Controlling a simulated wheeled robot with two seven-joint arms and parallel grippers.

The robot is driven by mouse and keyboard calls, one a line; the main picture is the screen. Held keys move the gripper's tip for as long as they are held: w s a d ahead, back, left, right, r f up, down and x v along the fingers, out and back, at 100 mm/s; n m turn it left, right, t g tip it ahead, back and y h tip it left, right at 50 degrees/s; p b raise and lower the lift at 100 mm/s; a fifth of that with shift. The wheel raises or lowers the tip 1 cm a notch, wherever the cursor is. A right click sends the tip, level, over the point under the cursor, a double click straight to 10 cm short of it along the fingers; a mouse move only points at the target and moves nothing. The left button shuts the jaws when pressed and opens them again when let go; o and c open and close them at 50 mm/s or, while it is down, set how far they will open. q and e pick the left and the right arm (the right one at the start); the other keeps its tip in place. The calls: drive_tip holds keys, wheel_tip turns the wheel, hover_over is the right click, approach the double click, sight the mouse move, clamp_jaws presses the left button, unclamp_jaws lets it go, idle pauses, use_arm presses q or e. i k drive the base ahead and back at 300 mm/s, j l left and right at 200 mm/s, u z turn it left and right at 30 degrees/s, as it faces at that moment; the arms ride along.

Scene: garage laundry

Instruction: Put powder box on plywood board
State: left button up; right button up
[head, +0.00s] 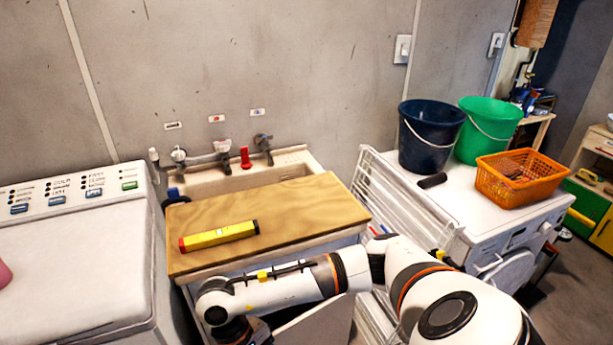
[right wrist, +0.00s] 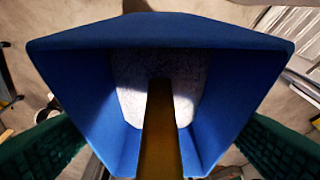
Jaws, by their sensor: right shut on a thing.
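The plywood board (head: 310,208) lies flat over the front of the sink in the head view. A yellow level (head: 220,235) with red and black ends lies on its left front part. In the right wrist view, the powder box (right wrist: 160,32) is blue and open-topped, with white powder inside and a brown strip, perhaps a handle, in front. The green fingers of my right gripper (right wrist: 160,142) are shut on it from both sides. In the head view my right arm reaches low in front of the board; the fingertips and box are out of frame. My left gripper is not in view.
A white washer (head: 80,265) stands left of the sink. A folded drying rack (head: 395,195) stands right of the board. Beyond it, a white machine bears a dark blue bucket (head: 428,140), a green bucket (head: 487,130) and an orange basket (head: 527,182). The board's back and right are clear.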

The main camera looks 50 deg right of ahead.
sight(317, 204)
drive_tip(key=k+l+z, duration=0.1)
drive_tip(key=l, duration=0.35)
drive_tip(key=k+l, duration=0.15)
drive_tip(key=l, duration=0.3)
drive_tip(key=k+l+z, duration=0.15)
drive_tip(key=l, duration=0.7)
drive_tip(key=k+z, duration=0.05)
